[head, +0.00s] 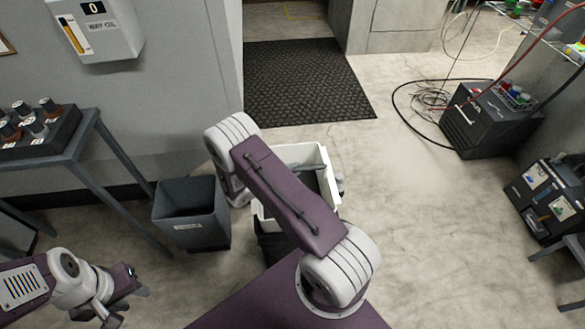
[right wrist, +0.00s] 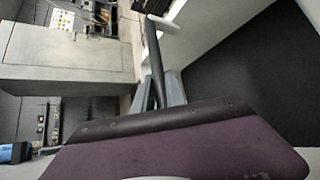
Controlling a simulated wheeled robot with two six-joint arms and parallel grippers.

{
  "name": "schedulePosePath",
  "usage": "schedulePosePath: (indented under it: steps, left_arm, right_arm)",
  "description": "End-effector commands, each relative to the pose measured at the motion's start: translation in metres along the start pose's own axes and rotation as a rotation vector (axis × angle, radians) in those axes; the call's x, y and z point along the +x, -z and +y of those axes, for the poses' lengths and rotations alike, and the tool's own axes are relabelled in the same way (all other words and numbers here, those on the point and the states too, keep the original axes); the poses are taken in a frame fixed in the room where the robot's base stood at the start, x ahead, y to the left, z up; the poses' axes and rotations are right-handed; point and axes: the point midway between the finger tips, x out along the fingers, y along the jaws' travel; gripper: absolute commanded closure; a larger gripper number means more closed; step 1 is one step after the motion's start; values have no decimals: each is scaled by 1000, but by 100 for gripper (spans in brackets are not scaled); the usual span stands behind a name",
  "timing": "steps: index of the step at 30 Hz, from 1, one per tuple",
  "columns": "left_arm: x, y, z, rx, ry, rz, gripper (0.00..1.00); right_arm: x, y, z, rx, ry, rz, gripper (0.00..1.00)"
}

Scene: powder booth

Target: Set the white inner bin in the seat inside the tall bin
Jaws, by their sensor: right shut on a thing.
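The white inner bin (head: 326,158) is below the middle of the head view, partly covered by my right arm. A grey bar handle crosses its top; it shows in the right wrist view (right wrist: 153,50). The dark tall bin (head: 268,246) shows just under the white bin; my arm hides most of it. I cannot tell how deep the white bin sits in it. My right gripper (right wrist: 162,92) is shut on the white bin's handle; in the head view the arm hides it. My left gripper (head: 127,304) is open and empty at lower left, away from the bins.
A grey bin (head: 190,228) with a label stands just left of the tall bin. A grey table (head: 75,150) with a rack of jars is at left. A black mat (head: 305,85) lies behind. A dark unit (head: 485,125) with loose cables stands at right. The floor between is clear.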

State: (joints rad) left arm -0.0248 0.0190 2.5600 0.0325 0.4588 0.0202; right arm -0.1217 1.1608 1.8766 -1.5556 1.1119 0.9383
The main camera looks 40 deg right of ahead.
Motion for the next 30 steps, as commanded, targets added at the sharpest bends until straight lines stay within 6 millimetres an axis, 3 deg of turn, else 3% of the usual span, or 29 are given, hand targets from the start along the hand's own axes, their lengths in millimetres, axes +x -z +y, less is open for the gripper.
schedulePosePath:
  steps: [3,10,30]
  left_arm:
    - [15,-2,0,0,0,0,64]
    - [30,-3,-1,0,0,0,64]
    - [37,-4,-1,0,0,0,64]
  right_arm:
    - [9,9,-15,1,-1,0,100]
    - [18,18,-31,1,-1,0,100]
    - [21,21,-38,1,-1,0,100]
